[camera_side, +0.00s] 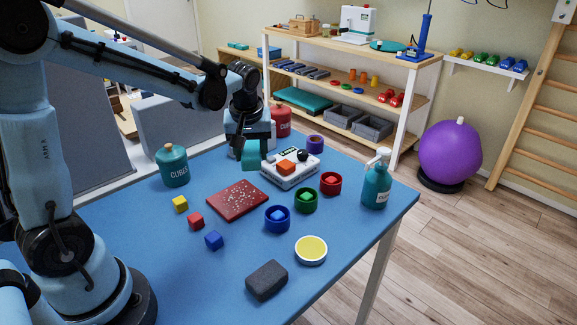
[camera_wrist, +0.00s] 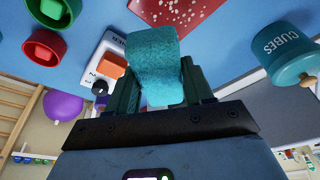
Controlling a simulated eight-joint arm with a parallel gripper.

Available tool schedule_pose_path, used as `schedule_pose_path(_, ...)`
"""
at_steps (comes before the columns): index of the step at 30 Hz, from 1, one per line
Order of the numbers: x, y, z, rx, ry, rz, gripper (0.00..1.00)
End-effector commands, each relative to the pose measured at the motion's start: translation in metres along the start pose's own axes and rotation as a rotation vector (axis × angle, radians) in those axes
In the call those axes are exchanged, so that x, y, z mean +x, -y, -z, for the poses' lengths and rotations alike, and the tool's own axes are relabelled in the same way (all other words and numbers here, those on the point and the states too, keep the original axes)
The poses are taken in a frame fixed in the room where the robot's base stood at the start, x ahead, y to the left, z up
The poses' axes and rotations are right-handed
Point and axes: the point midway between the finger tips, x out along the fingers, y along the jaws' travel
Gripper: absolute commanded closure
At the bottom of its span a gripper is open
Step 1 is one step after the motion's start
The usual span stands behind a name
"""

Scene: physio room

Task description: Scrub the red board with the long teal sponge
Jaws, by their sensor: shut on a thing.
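My gripper (camera_side: 250,140) is shut on a teal sponge (camera_side: 251,161) near the far side of the blue table. In the wrist view the sponge (camera_wrist: 154,68) sticks out between the two fingers of my gripper (camera_wrist: 158,88). The red board (camera_side: 237,202) is flat on the table, with white specks scattered over it. It is nearer the side camera than the sponge, and apart from it. The board (camera_wrist: 175,12) also shows at the top edge of the wrist view. I cannot tell whether the sponge touches the table.
A white device (camera_side: 282,178) with an orange button stands just right of the sponge. A teal CUBES jar (camera_side: 173,167) stands left. Loose cubes (camera_side: 196,221) and a grey block (camera_side: 266,281) lie in front.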

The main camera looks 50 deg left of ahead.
Motion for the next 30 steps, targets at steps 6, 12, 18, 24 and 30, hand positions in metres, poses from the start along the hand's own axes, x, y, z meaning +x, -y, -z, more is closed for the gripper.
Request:
schedule_pose_path(6,0.001,0.0,0.001,0.112,-0.011,-0.029,0.82)
schedule_pose_path(12,0.01,0.0,-0.001,0.12,-0.012,-0.03,0.82)
schedule_pose_path(18,0.027,0.0,-0.006,0.118,-0.012,-0.029,0.82)
schedule_pose_path(24,0.045,0.0,-0.01,0.118,-0.012,-0.029,0.82)
schedule_pose_path(30,0.062,0.0,-0.015,0.117,-0.012,-0.029,0.82)
